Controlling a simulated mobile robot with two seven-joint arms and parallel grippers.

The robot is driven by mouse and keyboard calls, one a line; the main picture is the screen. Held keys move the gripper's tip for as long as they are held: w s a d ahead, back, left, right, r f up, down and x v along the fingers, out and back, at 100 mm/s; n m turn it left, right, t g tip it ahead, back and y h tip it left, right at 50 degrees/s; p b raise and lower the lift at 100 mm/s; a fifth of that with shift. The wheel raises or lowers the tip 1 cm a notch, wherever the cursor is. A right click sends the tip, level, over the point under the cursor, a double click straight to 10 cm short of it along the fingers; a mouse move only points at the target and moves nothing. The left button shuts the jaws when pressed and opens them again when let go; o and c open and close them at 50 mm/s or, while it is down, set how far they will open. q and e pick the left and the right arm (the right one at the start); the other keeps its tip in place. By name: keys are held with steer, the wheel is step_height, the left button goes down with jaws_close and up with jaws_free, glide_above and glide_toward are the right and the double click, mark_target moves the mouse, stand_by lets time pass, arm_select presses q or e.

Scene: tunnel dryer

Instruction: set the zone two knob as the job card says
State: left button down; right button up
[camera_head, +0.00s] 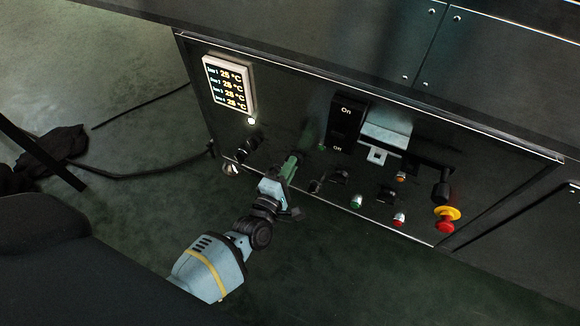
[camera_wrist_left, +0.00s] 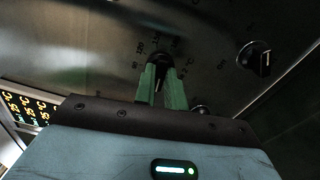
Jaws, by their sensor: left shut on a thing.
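My left gripper (camera_head: 293,163) reaches the dark control panel (camera_head: 290,110) from below left. In the left wrist view its two green fingers (camera_wrist_left: 161,84) are closed around a black knob (camera_wrist_left: 159,60), one on each side. No readable job card shows. My right gripper is not in view.
A lit display (camera_head: 230,84) shows several 25 °C readings. Right of the gripper are an On switch plate (camera_head: 346,122), more knobs (camera_head: 340,175), a green button (camera_head: 356,202), a red button (camera_head: 399,219) and a red emergency stop (camera_head: 446,222). Cables (camera_head: 140,172) lie on the floor at left.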

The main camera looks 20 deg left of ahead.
arm_select(q)
steer(key=shift+m, duration=0.3)
steer(key=m+p, duration=0.2)
steer(key=m, duration=2)
steer(key=shift+a+m, duration=0.1)
steer(key=shift+m, duration=0.3)
steer(key=c, duration=1.5)
jaws_free()
steer(key=shift+o, duration=0.2)
